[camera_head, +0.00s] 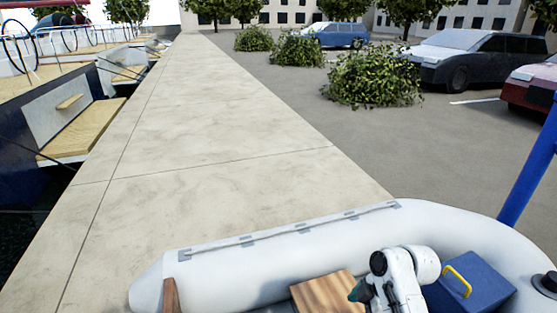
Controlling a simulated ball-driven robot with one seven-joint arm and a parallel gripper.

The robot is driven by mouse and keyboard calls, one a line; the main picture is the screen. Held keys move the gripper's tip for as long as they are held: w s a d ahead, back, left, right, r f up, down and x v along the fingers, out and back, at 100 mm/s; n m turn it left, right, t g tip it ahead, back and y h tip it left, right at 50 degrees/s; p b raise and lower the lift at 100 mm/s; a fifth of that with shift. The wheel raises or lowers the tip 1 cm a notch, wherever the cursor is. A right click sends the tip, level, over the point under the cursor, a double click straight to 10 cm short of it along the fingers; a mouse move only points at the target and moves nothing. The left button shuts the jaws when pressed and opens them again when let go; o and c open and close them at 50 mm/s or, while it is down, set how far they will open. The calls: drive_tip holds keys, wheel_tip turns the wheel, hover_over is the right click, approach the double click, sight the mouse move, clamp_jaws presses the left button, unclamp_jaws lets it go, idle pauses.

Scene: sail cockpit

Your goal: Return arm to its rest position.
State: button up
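My white arm (400,275) shows at the bottom right, folded low over the inflatable dinghy (290,257). My gripper (359,291) appears as a small dark, greenish part at the arm's left side. It is partly cut off and too small to tell whether its fingers are open or shut. I see nothing clearly held in it. It shows in front of a brown wooden board (322,291) in the dinghy.
A blue box (472,284) with a yellow handle is close right of my arm. A blue post (530,178) rises at the right. The concrete quay (190,130) is clear. Moored boats (85,130) line the left; bushes (372,80) and parked cars (470,55) stand right.

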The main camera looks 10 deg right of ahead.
drive_tip(key=s+a+f+m+t+h, duration=0.1)
drive_tip(key=s+a+m+t+h, duration=0.1)
drive_tip(key=s+m, duration=0.7)
drive_tip(key=s+d+r+m+t+h, duration=0.1)
drive_tip(key=s+d+r+m, duration=0.15)
drive_tip(key=s, duration=0.25)
drive_tip(key=s+d+r+m+t+h, duration=0.1)
drive_tip(key=s+r+m, duration=0.1)
drive_tip(key=s+m, duration=0.3)
drive_tip(key=s+f+g, duration=0.1)
drive_tip(key=s+f, duration=0.1)
drive_tip(key=s, duration=0.2)
drive_tip(key=s+d+f+g, duration=0.1)
drive_tip(key=s+f, duration=0.1)
drive_tip(key=s, duration=0.2)
drive_tip(key=s+f+g, duration=0.2)
drive_tip(key=s, duration=0.1)
drive_tip(key=shift+s+d+f+n, duration=0.1)
drive_tip(key=shift+s+d+n, duration=0.25)
drive_tip(key=shift+s+d, duration=0.05)
drive_tip(key=shift+c, duration=0.4)
